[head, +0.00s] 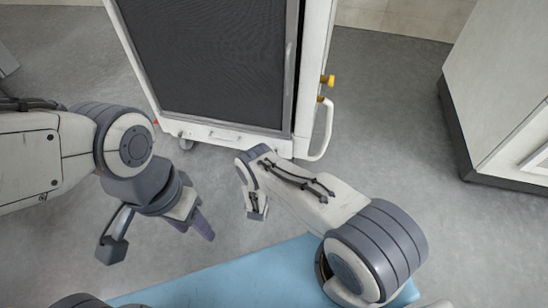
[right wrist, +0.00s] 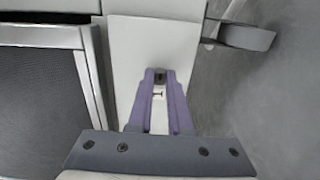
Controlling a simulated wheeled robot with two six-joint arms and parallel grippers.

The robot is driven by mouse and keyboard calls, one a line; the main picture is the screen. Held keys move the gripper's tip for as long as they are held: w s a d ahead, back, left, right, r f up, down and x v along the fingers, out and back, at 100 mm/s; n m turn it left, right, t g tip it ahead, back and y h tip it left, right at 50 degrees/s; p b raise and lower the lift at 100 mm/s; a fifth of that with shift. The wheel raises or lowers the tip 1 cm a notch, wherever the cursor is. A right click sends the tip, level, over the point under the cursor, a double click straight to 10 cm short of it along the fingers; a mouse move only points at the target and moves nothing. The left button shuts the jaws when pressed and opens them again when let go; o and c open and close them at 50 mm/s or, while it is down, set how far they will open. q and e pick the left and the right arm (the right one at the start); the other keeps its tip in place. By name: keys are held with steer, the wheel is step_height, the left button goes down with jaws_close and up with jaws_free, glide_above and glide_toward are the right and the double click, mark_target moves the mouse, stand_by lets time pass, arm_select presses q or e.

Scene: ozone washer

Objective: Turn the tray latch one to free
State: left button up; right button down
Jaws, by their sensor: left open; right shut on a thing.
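The white cabinet (head: 224,132) with a dark mesh front stands at the top of the head view. In the right wrist view, my right gripper (right wrist: 159,76) has its purple fingers close together against the white panel (right wrist: 150,35), shut on a small dark piece (right wrist: 159,77), seemingly a tray latch. Its turned position is mostly hidden by the fingertips. In the head view, the right fingertips are hidden behind my arm. My left gripper (head: 156,236) is open and empty over the floor, apart from the cabinet.
Two yellow knobs (head: 327,80) and a white bar handle (head: 327,130) stick out at the cabinet's right side. A grey lever-like part (right wrist: 245,37) shows at the upper right in the wrist view. A white unit (head: 505,85) stands at right. Open floor (head: 385,110) lies between.

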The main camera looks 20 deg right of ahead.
stand_by(0.5)
steer(key=c, duration=0.8)
jaws_free()
steer(key=shift+c, duration=0.2)
steer(key=p+v, duration=0.3)
steer(key=v, duration=0.7)
steer(key=shift+s+a+p, duration=0.2)
steer(key=shift+s+p, duration=0.05)
steer(key=shift+p, duration=0.15)
steer(key=shift+w, duration=0.1)
